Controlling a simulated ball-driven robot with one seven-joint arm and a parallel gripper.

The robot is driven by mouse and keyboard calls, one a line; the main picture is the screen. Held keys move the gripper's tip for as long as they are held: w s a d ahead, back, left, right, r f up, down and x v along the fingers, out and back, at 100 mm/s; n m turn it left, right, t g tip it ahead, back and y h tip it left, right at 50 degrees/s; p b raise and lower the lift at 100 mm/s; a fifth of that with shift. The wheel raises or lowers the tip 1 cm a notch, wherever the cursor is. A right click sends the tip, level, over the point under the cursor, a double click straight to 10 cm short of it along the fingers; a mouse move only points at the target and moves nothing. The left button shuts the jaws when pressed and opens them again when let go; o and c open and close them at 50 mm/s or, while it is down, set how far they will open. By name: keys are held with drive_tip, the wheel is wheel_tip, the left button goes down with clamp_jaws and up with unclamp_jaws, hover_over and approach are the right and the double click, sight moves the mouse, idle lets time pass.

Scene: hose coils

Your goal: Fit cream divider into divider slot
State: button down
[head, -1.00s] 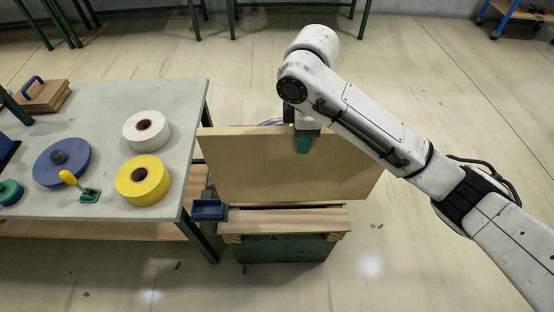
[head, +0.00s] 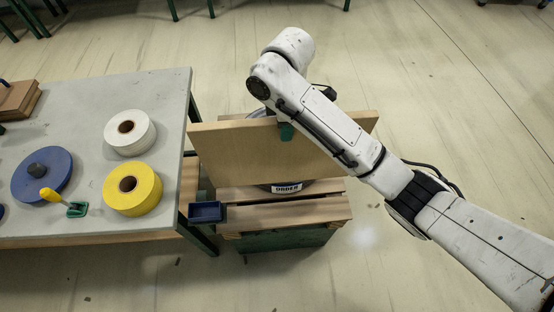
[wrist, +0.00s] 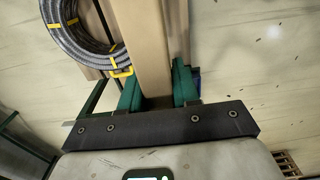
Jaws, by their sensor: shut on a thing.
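The cream divider (head: 240,148) is a wide flat wooden board. It stands on edge above the crate (head: 282,216), which has wooden slats on a dark green base. My gripper (head: 286,131) is shut on the board's top edge. In the wrist view the green fingers of my gripper (wrist: 158,92) press the divider (wrist: 145,45) from both sides. The divider slot cannot be made out; the board hides much of the crate. A label reading "ORDER" (head: 287,188) shows below the board's lower edge.
A grey table at left (head: 100,90) carries a white roll (head: 130,132), a yellow roll (head: 132,188) and a blue disc (head: 42,174). A blue tray (head: 206,212) sits at the crate's left corner. A grey hose coil (wrist: 75,45) lies beside the divider. Floor at right is clear.

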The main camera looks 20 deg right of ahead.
sight(285, 143)
wheel_tip(285, 143, down, 14)
drive_tip(key=b, duration=0.5)
drive_tip(key=shift+b, duration=0.3)
drive_tip(key=shift+f, duration=2.35)
drive_tip(key=c, duration=0.8)
unclamp_jaws()
wheel_tip(285, 143, up, 11)
drive_tip(key=shift+r+p, duration=0.15)
drive_tip(key=shift+p, duration=0.6)
drive_tip(key=shift+r+p, duration=0.55)
